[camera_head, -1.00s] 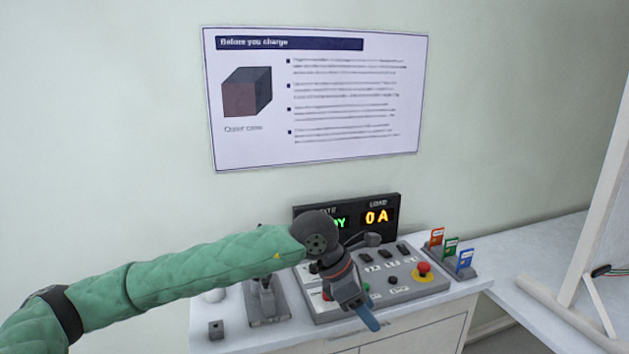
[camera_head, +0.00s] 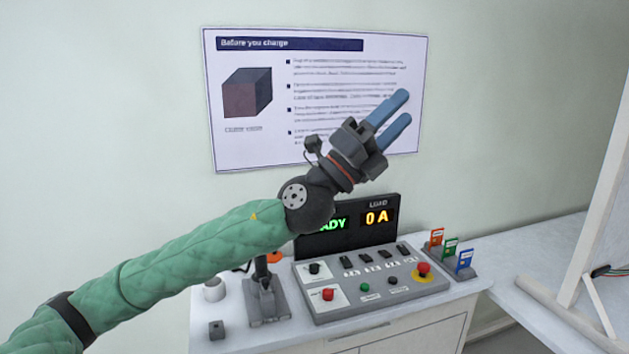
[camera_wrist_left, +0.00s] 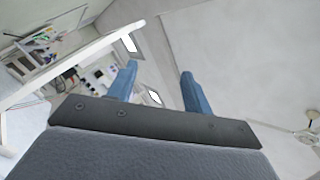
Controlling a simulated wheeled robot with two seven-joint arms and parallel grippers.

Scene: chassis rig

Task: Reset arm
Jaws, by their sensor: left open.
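My left arm comes in from the left in a green sleeve. My left gripper (camera_head: 398,116) is raised in front of the wall poster, its two blue fingers apart and pointing up and to the right. Nothing is between the fingers in the head view. In the left wrist view the blue fingers (camera_wrist_left: 158,82) are also apart and empty, with a ceiling and upper room behind them. My right gripper is in neither view.
Below the gripper, a control panel (camera_head: 372,294) with buttons and a red knob stands on a white cabinet. Behind it is a display (camera_head: 380,232) reading 0 A. Coloured cards (camera_head: 451,247) stand right of it. A poster (camera_head: 310,158) hangs behind. A white post (camera_head: 597,200) stands at far right.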

